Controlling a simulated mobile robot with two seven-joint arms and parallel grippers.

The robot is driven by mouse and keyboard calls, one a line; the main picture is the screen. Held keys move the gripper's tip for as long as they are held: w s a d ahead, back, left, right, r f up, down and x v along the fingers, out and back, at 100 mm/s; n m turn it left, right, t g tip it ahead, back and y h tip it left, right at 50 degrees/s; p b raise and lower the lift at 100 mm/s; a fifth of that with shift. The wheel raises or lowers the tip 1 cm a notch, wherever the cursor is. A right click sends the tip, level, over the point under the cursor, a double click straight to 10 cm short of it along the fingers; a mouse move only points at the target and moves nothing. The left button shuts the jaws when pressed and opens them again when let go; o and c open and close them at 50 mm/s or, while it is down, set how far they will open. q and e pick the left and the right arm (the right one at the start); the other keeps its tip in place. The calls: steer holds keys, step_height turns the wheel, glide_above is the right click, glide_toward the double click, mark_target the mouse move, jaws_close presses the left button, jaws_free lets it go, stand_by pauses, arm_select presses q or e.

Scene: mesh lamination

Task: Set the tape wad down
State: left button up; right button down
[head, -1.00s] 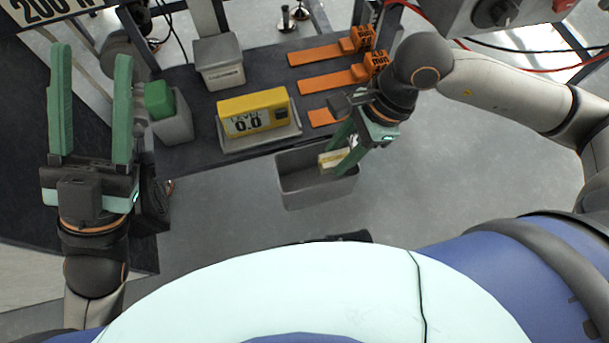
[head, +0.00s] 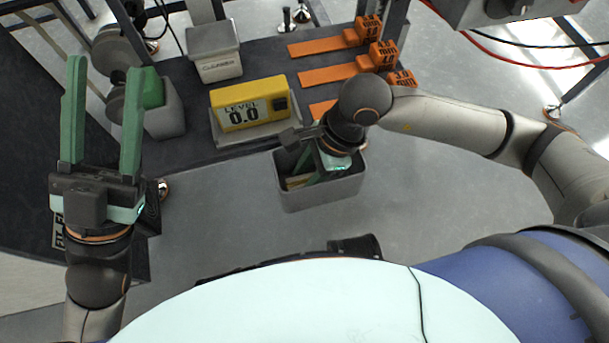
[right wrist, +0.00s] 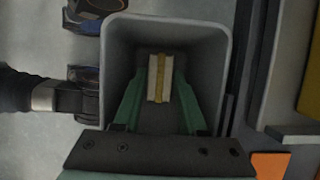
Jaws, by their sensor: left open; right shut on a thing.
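The tape wad (right wrist: 160,78) is a small pale block with a yellow-brown band, seen in the right wrist view between the green fingers of my right gripper (right wrist: 158,98). The right gripper is shut on it and reaches down inside a grey open bin (head: 325,195). In the head view a bit of the wad (head: 298,181) shows inside the bin beside the right gripper (head: 310,176). I cannot tell if the wad touches the bin's floor. My left gripper (head: 103,120) is open and empty at the left, its fingers wide apart.
A yellow level meter (head: 248,104) reading 0.0 stands in a grey tray on the dark table. Behind it is a lidded grey cleaner box (head: 215,52). A grey holder with a green block (head: 153,88) stands at left. Orange thickness gauges (head: 335,74) lie at the right.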

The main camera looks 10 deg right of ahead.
steer(key=shift+f, duration=0.1)
steer(key=c, duration=0.7)
jaws_free()
steer(key=shift+c, duration=0.2)
steer(key=shift+d+r, duration=0.1)
steer(key=shift+r, duration=0.3)
steer(key=p+v, duration=0.3)
steer(key=v, duration=0.8)
steer(key=shift+r+p, duration=0.2)
steer(key=shift+p, duration=0.1)
steer(key=shift+d, duration=0.15)
